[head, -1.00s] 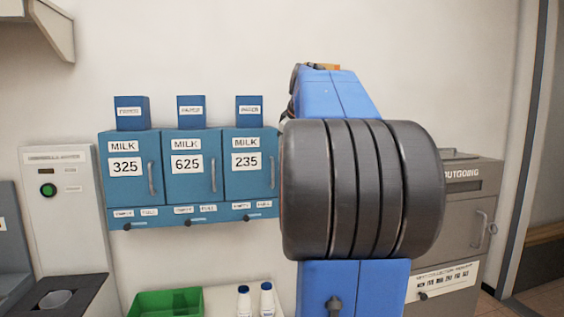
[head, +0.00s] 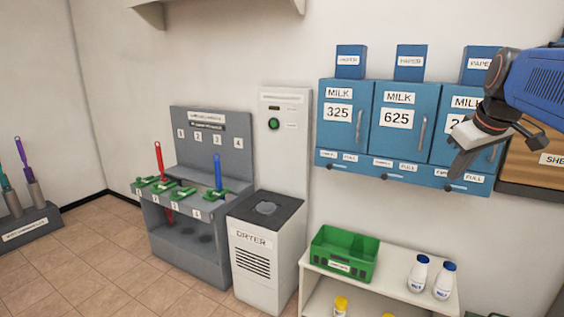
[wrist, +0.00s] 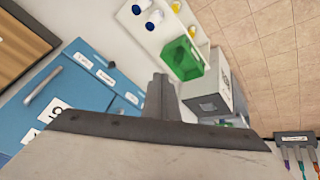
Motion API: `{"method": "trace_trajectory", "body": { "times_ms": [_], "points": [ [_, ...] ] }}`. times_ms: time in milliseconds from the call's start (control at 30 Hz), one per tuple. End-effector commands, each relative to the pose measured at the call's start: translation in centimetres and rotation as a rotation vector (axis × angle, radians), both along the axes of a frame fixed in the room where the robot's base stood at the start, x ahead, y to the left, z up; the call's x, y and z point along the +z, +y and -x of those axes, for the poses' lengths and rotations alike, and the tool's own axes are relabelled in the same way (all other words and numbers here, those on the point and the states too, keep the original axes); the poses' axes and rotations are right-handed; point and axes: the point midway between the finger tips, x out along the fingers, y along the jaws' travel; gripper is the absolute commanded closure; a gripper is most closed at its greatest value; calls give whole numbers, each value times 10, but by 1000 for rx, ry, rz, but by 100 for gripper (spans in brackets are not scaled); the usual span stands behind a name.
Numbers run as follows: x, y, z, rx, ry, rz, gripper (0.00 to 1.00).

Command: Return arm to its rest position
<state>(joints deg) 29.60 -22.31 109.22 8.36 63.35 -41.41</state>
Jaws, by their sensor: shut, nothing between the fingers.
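My gripper (head: 463,165) is at the right of the head view, at the end of my blue arm, pointing down and left. Its fingers are together and empty, and they overlap the third blue milk box (head: 450,110) in the picture, hiding most of its number. I cannot tell how far the fingers are from the box. The wrist view also shows the closed fingers (wrist: 158,97) with nothing between them.
Milk boxes 325 (head: 345,140) and 625 (head: 398,145) have closed doors. Below, a white shelf (head: 385,285) holds a green crate (head: 343,268) and white bottles (head: 418,274). A dryer (head: 258,285) and grey rack (head: 180,250) stand left.

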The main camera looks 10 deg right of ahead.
Motion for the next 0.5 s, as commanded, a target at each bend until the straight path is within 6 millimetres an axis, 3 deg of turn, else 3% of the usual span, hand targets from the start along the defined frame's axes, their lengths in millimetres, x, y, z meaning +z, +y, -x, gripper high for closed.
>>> {"method": "trace_trajectory", "body": {
  "times_ms": [33, 200, 500],
  "points": [
    [-14, 22, 9, 2, 4, -17, 100],
    [-65, 79, 41, -29, 23, -76, 100],
    [-163, 154, 115, -79, 65, -161, 100]
  ]
}}
